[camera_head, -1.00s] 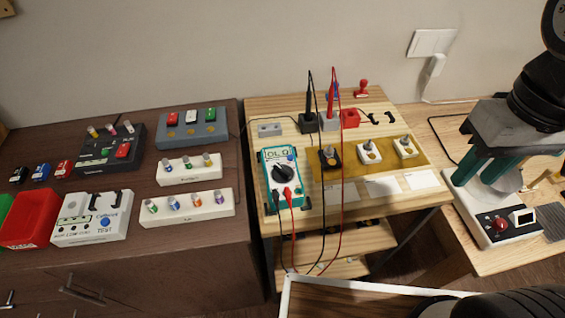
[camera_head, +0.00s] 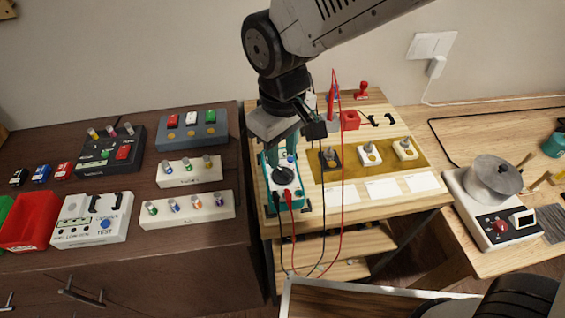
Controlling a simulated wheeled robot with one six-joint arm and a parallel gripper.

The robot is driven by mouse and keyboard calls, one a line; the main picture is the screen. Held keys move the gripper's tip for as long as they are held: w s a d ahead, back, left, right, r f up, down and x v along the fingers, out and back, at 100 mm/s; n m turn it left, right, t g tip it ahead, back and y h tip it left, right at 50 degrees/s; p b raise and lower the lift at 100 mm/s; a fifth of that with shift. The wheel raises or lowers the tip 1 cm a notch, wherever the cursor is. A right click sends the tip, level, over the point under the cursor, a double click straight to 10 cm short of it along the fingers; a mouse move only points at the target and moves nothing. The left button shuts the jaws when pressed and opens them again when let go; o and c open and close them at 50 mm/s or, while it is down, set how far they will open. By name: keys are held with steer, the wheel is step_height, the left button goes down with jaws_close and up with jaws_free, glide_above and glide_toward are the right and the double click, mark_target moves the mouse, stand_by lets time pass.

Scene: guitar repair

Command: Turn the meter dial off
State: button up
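The teal multimeter (camera_head: 299,198) stands on the light wooden bench, with black and red leads plugged into its lower front. Its black dial (camera_head: 283,177) shows partly below my gripper. My gripper (camera_head: 284,162) hangs over the meter with its teal fingers pointing down at the dial area. The fingers cover the meter's display and the upper part of the dial. I cannot tell whether the fingers touch the dial, how far apart they are, or where the dial points.
The red lead (camera_head: 342,190) and a black lead loop beside the meter. Several jack parts stand on a tan mat (camera_head: 385,170) to the right. A dark bench (camera_head: 110,255) with switch boxes is at left.

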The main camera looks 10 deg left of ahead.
mark_target(283, 171)
step_height(283, 171, down, 5)
steer(key=shift+r, duration=0.1)
steer(key=shift+c, duration=0.3)
jaws_close()
steer(key=shift+m, duration=3.4)
